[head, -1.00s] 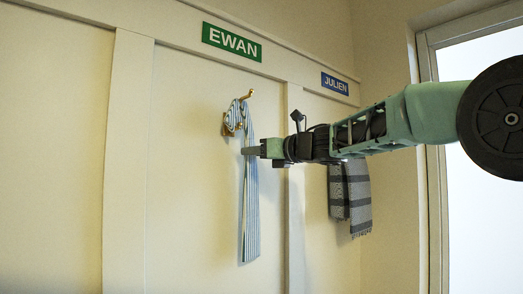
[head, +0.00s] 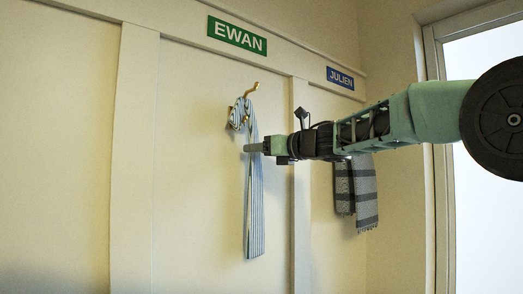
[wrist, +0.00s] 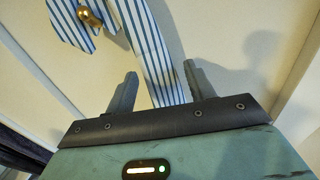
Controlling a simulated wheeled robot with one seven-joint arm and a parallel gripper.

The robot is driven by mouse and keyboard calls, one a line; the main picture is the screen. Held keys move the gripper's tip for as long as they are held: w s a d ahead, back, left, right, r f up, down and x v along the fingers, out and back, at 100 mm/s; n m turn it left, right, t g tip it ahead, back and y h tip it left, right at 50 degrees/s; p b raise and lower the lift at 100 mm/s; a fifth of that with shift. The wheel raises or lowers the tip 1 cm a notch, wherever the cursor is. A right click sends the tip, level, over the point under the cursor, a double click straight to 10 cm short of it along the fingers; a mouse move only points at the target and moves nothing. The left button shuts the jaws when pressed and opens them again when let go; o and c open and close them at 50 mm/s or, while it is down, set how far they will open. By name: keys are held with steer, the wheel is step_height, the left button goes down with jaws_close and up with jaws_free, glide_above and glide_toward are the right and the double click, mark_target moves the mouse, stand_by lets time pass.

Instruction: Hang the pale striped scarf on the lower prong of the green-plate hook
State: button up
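The pale blue-and-white striped scarf (head: 255,205) hangs at the brass hook (head: 253,89) below the green EWAN plate (head: 237,36). Its short bunched part is at the lower prong and its long tail hangs down the wall. In the wrist view the prong's brass knob (wrist: 89,17) shows in front of the scarf cloth, with a short end to the left and the tail (wrist: 150,55) to the right. My gripper (wrist: 158,85) is open, its fingers on either side of the tail and apart from each other. In the head view my gripper (head: 254,148) is at the tail, below the hook.
A grey striped scarf (head: 357,192) hangs below the blue JULIEN plate (head: 340,78), behind my arm. A vertical cream divider (head: 300,230) stands between the two bays. A bright door or window is at the right.

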steer(key=shift+o, duration=0.7)
steer(key=b+v, duration=0.6)
steer(key=v, duration=1.1)
steer(key=shift+d, duration=0.2)
steer(key=shift+s+r, duration=0.15)
